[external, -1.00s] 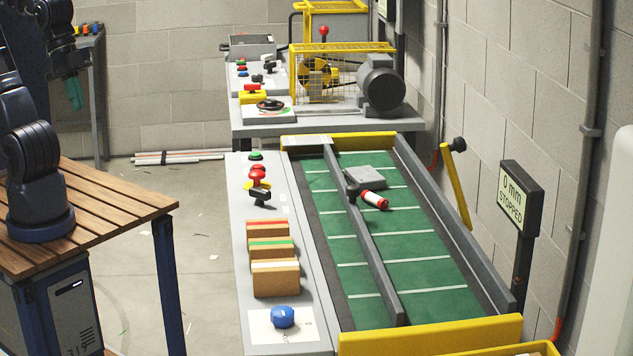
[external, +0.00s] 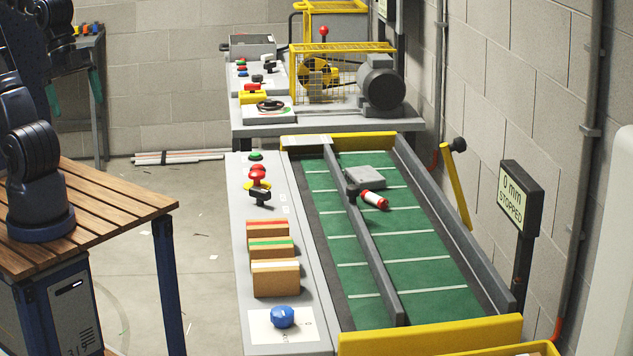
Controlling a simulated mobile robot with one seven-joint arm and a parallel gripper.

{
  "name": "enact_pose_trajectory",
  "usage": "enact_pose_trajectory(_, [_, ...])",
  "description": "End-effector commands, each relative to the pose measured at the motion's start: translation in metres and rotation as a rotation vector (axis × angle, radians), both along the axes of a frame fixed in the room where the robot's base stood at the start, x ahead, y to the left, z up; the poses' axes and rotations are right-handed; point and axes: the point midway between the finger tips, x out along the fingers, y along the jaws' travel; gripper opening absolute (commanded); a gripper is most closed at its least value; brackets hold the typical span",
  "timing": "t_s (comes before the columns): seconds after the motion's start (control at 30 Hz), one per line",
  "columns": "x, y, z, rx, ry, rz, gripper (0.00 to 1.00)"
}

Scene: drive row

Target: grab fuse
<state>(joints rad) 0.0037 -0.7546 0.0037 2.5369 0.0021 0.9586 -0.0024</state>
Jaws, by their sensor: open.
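A small white cylinder with red ends, which looks like the fuse (external: 375,199), lies on the green conveyor belt. It lies beside a flat grey block and close to the dark divider rail. My gripper (external: 75,93) is at the upper left, far from the fuse, in front of the back workbench. Its two teal fingers are spread apart with nothing seen between them. Part of my arm is cut off by the left picture edge.
The conveyor (external: 415,275) has grey side walls and yellow ends. Its left ledge carries a red knob (external: 258,178), several cardboard boxes (external: 275,278) and a blue button (external: 282,317). A slatted wooden table (external: 110,205) stands at left. A display (external: 515,197) reads 0 mm, STOPPED.

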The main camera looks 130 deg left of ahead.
Motion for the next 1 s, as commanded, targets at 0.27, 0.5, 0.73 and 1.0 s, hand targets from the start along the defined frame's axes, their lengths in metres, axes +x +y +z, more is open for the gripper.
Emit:
enact_pose_trajectory(0.27, [0.024, 0.010, 0.013, -0.010, 0.016, 0.049, 1.00])
enact_pose_trajectory(0.5, [0.086, 0.042, 0.039, -0.034, 0.054, 0.169, 1.00])
enact_pose_trajectory(0.73, [0.146, 0.084, 0.052, -0.058, 0.089, 0.287, 1.00])
enact_pose_trajectory(1.0, [0.214, 0.148, 0.054, -0.086, 0.128, 0.426, 1.00])
